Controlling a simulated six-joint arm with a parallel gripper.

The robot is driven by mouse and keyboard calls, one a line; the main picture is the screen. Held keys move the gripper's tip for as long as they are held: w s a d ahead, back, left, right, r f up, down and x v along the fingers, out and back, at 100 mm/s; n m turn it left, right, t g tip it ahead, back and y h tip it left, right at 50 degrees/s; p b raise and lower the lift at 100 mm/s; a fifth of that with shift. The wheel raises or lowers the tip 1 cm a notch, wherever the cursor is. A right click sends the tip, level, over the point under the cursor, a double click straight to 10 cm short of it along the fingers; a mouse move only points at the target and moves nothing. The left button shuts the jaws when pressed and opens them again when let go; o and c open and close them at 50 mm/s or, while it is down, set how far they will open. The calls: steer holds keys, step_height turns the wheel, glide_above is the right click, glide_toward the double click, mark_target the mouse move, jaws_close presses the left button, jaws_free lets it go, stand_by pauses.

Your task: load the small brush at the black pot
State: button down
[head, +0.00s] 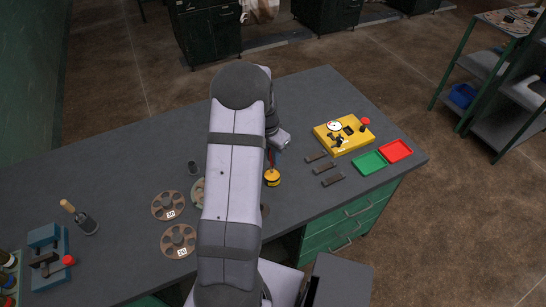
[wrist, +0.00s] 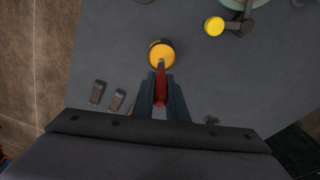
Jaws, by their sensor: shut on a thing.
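My gripper (wrist: 161,84) is shut on the red handle of the small brush (wrist: 161,88). The brush points at a round yellow-and-black pot (wrist: 161,55). In the head view the pot (head: 272,179) stands on the bench just right of my arm, with the red handle (head: 271,157) rising above it. The brush tip is at or over the pot's middle; I cannot tell whether it touches the contents. A small dark cup (head: 193,167) stands left of my arm.
Beyond are a yellow box with a gauge (head: 357,139), a green tray (head: 369,163) and a red tray (head: 396,151). Numbered discs (head: 168,205) lie left of my arm. A yellow-ended part (wrist: 214,26) is near in the wrist view.

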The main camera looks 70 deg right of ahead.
steer(key=shift+r+p, duration=1.45)
steer(key=shift+r, duration=0.95)
steer(key=shift+w, duration=0.1)
